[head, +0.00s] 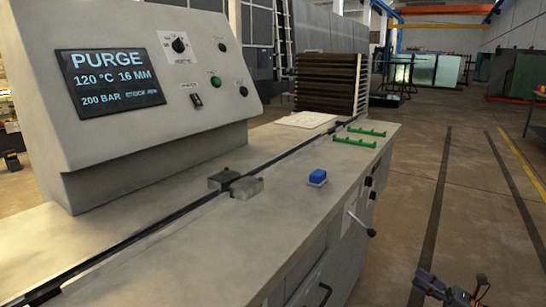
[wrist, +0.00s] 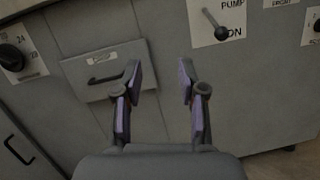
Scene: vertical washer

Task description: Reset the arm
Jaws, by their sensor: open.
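My gripper (wrist: 158,82) is open and empty in the wrist view, its two purple-padded fingers apart. It faces the grey front of the machine cabinet (wrist: 150,30). In the head view my gripper (head: 450,290) shows at the bottom right, partly cut off by the frame edge. It is over the floor, to the right of the cabinet and apart from it.
A pump lever (wrist: 215,25), a drawer handle (wrist: 103,78) and a dark knob (wrist: 12,57) are on the cabinet front.

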